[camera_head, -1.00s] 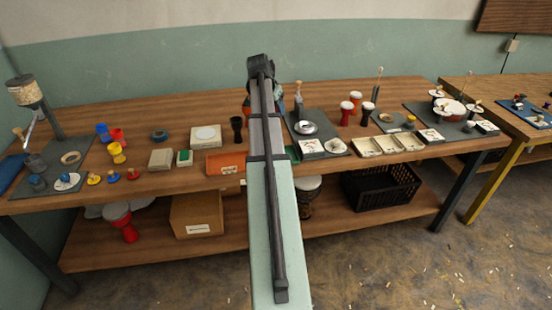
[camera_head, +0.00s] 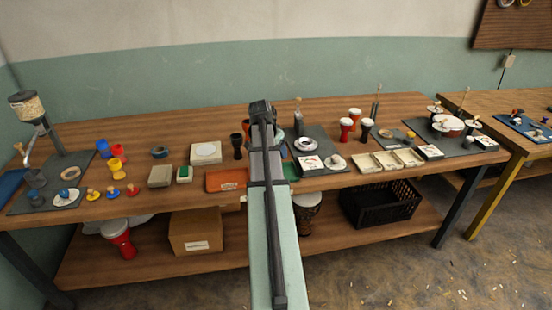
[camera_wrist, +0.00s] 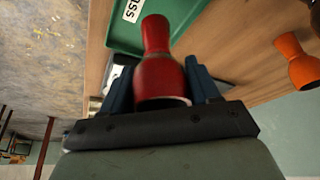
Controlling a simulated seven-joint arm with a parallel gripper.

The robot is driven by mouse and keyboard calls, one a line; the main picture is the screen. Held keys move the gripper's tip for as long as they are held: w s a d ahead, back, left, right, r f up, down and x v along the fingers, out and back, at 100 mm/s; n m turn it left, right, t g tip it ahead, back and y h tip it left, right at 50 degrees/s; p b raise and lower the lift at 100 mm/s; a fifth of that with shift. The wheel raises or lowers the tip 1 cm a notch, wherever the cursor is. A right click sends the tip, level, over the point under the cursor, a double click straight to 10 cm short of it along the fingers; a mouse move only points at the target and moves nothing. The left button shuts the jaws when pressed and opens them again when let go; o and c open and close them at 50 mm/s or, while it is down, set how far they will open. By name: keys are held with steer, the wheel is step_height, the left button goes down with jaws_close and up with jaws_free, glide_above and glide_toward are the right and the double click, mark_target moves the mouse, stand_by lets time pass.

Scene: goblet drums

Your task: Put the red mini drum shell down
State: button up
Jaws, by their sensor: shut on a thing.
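The red mini drum shell (camera_wrist: 165,72) fills the middle of the wrist view, narrow at its waist, with a pale rim at its near end. My gripper (camera_wrist: 158,66) is shut on it, with a dark blue finger on each side. Wooden tabletop lies beyond it; I cannot tell whether the shell touches the wood. In the head view my own arm hides the gripper and the held shell.
A green tray (camera_wrist: 124,37) with a white label lies close by the shell. An orange shell (camera_wrist: 297,60) stands to the right in the wrist view. A black shell (camera_head: 237,145) and an orange-red tray (camera_head: 226,180) are left of my arm. A dark mat (camera_head: 330,151) lies right.

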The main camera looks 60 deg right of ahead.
steer(key=shift+f, duration=1.8)
steer(key=shift+f, duration=0.1)
steer(key=o, duration=1.1)
steer(key=shift+o, duration=0.2)
steer(key=v, duration=1.2)
steer(key=shift+w, duration=0.1)
